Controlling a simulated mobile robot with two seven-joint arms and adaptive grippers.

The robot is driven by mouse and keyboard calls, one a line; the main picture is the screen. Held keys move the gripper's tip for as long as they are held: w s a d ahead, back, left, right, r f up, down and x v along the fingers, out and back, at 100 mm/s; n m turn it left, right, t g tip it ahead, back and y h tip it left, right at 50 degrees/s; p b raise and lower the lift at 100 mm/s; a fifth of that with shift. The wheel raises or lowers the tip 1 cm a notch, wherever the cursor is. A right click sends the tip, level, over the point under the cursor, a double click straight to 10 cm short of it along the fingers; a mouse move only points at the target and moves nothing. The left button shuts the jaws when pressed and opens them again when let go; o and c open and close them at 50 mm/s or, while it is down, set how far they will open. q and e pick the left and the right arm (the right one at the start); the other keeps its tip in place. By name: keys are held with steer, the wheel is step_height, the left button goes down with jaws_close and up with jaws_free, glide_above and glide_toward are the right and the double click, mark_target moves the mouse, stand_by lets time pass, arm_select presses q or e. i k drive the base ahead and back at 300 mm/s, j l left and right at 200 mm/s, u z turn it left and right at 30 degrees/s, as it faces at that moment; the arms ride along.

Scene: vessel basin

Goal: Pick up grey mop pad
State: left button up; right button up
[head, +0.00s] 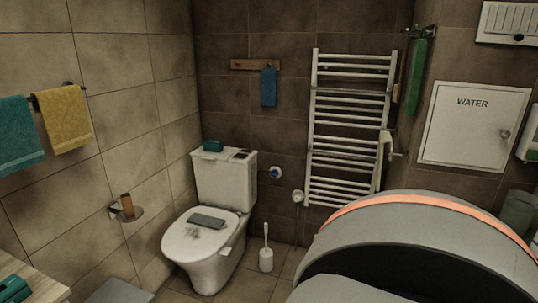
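A flat dark-grey pad (207,221), which looks like the grey mop pad, lies on the closed lid of the white toilet (205,240). A dark smudge or small patch shows on the lid just in front of it. Neither of my grippers shows in the head view, so I cannot see whether they are open or shut.
A toilet brush (265,258) stands on the floor right of the toilet. A towel radiator (348,130) is on the back wall. A wooden surface (35,284) and a grey flat thing (118,291) are at lower left.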

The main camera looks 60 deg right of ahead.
mark_target(213, 223)
steer(key=z, duration=1.7)
